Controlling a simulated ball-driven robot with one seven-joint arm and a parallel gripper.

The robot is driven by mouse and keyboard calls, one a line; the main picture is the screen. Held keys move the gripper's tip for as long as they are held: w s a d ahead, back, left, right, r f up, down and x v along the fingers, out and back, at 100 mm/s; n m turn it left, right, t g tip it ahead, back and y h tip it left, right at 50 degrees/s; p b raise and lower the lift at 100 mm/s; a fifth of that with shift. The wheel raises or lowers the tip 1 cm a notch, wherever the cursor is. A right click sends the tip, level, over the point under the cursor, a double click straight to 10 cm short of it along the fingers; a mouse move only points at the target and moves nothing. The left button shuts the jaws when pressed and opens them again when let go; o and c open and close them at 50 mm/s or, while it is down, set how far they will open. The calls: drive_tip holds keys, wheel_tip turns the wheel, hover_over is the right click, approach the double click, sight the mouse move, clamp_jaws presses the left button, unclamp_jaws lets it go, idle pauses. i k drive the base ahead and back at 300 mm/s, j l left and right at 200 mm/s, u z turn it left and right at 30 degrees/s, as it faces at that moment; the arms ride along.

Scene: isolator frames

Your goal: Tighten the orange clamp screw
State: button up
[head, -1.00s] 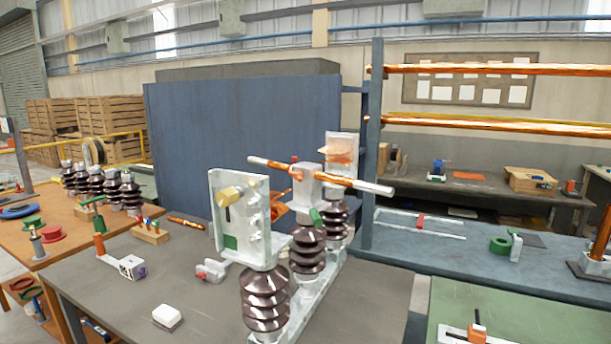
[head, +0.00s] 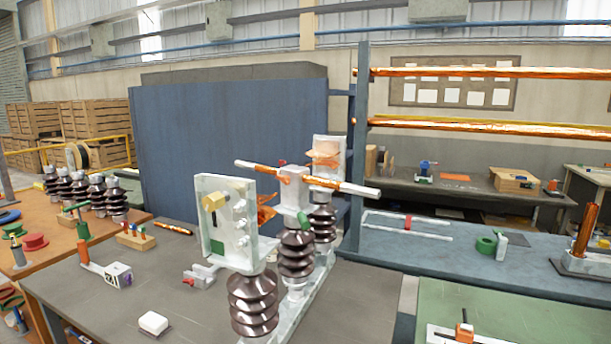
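The isolator frame stands on the dark grey table, with brown ribbed insulators (head: 254,305) on a pale metal rail (head: 314,285). A white upright plate (head: 228,210) with a yellow knob (head: 215,201) tops the nearest insulator. A copper rod with white ends (head: 330,184) runs through a pale clamp block (head: 293,188) on the middle insulator. Orange parts (head: 265,210) show behind the white plate, partly hidden. A small orange block with a dark pin (head: 464,332) sits on a pale base at the lower right. I cannot tell which orange part is the clamp screw. My gripper is not in view.
A white block (head: 154,323) and a grey clamp with a red tip (head: 200,275) lie on the grey table. A blue panel (head: 220,140) stands behind. A blue bench (head: 470,262) and a green mat (head: 530,315) are on the right. The front right of the grey table is clear.

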sight(285, 178)
drive_tip(key=i+j+u, duration=0.4)
drive_tip(key=i+j, duration=0.4)
drive_tip(key=j, duration=0.15)
